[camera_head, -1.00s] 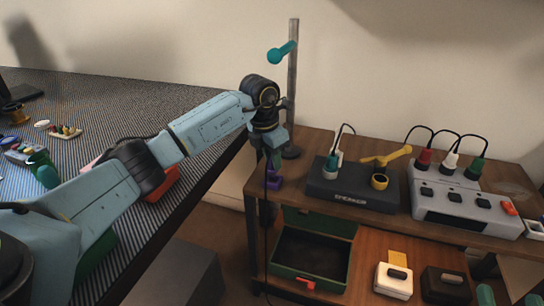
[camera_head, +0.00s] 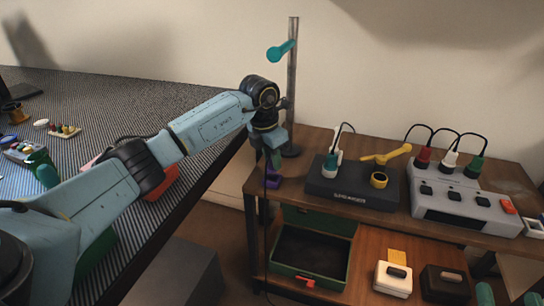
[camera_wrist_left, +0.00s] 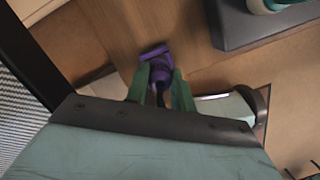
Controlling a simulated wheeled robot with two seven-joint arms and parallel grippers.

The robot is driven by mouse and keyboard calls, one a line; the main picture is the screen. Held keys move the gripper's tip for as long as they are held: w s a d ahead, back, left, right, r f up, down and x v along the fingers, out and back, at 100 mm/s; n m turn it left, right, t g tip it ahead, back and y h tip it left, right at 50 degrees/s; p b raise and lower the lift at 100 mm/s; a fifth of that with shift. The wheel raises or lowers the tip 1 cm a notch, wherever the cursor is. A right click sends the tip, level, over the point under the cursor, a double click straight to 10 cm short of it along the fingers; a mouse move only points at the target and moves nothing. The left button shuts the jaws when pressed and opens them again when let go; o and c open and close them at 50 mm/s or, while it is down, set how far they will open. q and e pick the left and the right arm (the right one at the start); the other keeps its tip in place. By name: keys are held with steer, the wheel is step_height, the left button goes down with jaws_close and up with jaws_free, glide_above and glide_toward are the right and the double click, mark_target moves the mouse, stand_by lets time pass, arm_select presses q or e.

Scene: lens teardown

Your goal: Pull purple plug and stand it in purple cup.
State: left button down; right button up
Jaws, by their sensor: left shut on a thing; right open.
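My left gripper (camera_head: 272,164) points down at the left end of the brown table and is shut on the purple plug. In the left wrist view the plug (camera_wrist_left: 160,73) shows between the two green fingers, with a dark part at its lower end. A purple piece, which looks like the purple cup (camera_head: 273,183), sits directly below the fingers at the table's left edge. Plug and cup overlap, so I cannot tell whether the plug is inside.
A grey socket box (camera_head: 465,203) holds several plugs. A metal post (camera_head: 292,90) rises behind. A dark cord hangs at the table's left edge.

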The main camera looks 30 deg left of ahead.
arm_select(q)
steer(key=shift+f+b, duration=0.4)
steer(key=shift+f, duration=0.9)
arm_select(e)
steer(key=shift+f, duration=0.4)
arm_select(q)
steer(key=c, duration=1.1)
jaws_free()
steer(key=shift+r, duration=0.3)
steer(key=r+p, duration=0.1)
steer(key=r, duration=0.1)
steer(key=s+r+p, duration=0.1)
steer(key=r, duration=0.2)
steer(key=shift+a+r+p, duration=0.1)
steer(key=shift+a+p, duration=0.1)
steer(key=shift+p, duration=0.15)
step_height(320, 180, up, 6)
steer(key=s+p, duration=0.1)
steer(key=p, duration=0.1)
steer(key=shift+a, duration=0.2)
arm_select(e)
steer(key=s+d+f+g+h, duration=0.2)
steer(key=s+d+f+g, duration=0.1)
steer(key=f+g, duration=0.3)
steer(key=s+d+f+g+h, duration=0.2)
steer(key=s+f+g, duration=0.3)
steer(key=f, duration=0.4)
steer(key=shift+s+d+m+g, duration=0.4)
steer(key=shift+g, duration=0.2)
